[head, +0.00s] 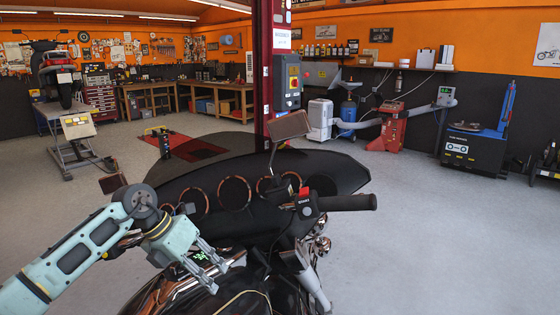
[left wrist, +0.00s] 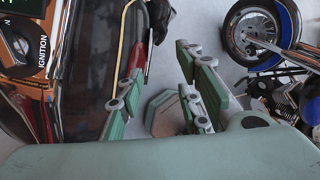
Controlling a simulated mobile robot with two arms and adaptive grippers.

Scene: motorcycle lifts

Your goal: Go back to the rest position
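My left gripper (head: 212,268) reaches in from the left in the head view, over the motorcycle's (head: 250,195) left handlebar and tank area. In the left wrist view its two green fingers stand apart, with a wide gap between the tips (left wrist: 160,68) and nothing held. A grey floor and an octagonal plate (left wrist: 165,115) show between and below the fingers. I cannot tell whether the gripper touches the motorcycle. My right gripper is in neither view.
The motorcycle's black fairing, mirror (head: 289,126) and right handlebar grip (head: 347,202) stand close in front. A red post (head: 263,70) rises behind it. A blue tyre machine (head: 474,140) stands at the far right. Grey floor (head: 450,240) is clear on the right.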

